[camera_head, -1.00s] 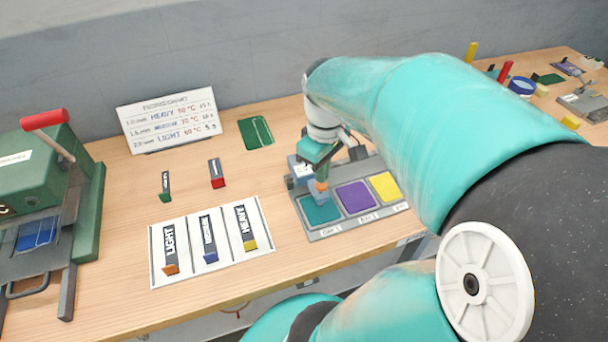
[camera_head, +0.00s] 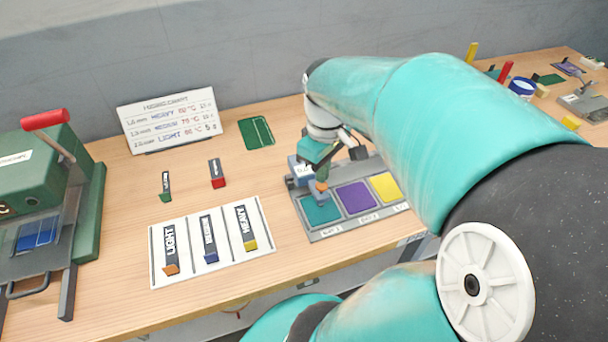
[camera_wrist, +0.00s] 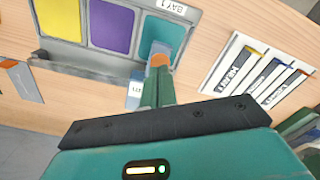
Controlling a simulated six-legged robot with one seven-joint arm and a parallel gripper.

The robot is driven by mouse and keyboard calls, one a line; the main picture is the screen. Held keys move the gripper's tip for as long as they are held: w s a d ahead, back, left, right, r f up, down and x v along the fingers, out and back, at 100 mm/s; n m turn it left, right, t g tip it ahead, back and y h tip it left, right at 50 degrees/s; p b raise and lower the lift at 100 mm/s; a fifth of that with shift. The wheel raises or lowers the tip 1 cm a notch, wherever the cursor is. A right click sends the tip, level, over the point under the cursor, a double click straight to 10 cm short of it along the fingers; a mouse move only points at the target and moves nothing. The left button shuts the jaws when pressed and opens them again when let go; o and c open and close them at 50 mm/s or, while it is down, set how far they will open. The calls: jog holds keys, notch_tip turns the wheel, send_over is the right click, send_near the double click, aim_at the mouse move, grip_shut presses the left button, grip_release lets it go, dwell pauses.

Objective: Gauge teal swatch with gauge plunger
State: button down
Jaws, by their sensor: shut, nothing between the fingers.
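The teal swatch (camera_head: 319,211) lies in the leftmost bay of a grey tray (camera_head: 345,226). In the wrist view the teal swatch (camera_wrist: 158,36) is beside the BAY 1 label. The gauge plunger (camera_head: 321,187), with an orange band, stands over the swatch; the orange part (camera_wrist: 160,60) also shows in the wrist view. My gripper (camera_head: 322,172) is shut, its green fingers pointing down at the orange part. My gripper (camera_wrist: 160,72) partly hides the plunger, and whether they touch is unclear. A small pale gauge box (camera_head: 300,172) is just left of it.
Purple (camera_head: 356,196) and yellow (camera_head: 385,186) swatches fill the other bays. A white mat (camera_head: 183,272) with labelled blocks lies left. A green press (camera_head: 45,180) stands far left, and a sign (camera_head: 168,120) behind. Bare wood separates mat and tray.

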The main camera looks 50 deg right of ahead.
aim_at(321, 185)
jog(key=shift+f, duration=1.5)
dwell(0.8)
jog(key=shift+r, duration=3.55)
jog(key=w+a+r+t, duration=0.1)
jog(key=w+a+t, duration=0.1)
jog(key=a, duration=1)
jog(key=w+a+r+t, duration=0.1)
jog(key=w+a+t, duration=0.2)
jog(key=a, duration=1)
jog(key=shift+w+r+t, duration=0.3)
jog(key=shift+w, duration=0.65)
jog(key=shift+d, duration=0.1)
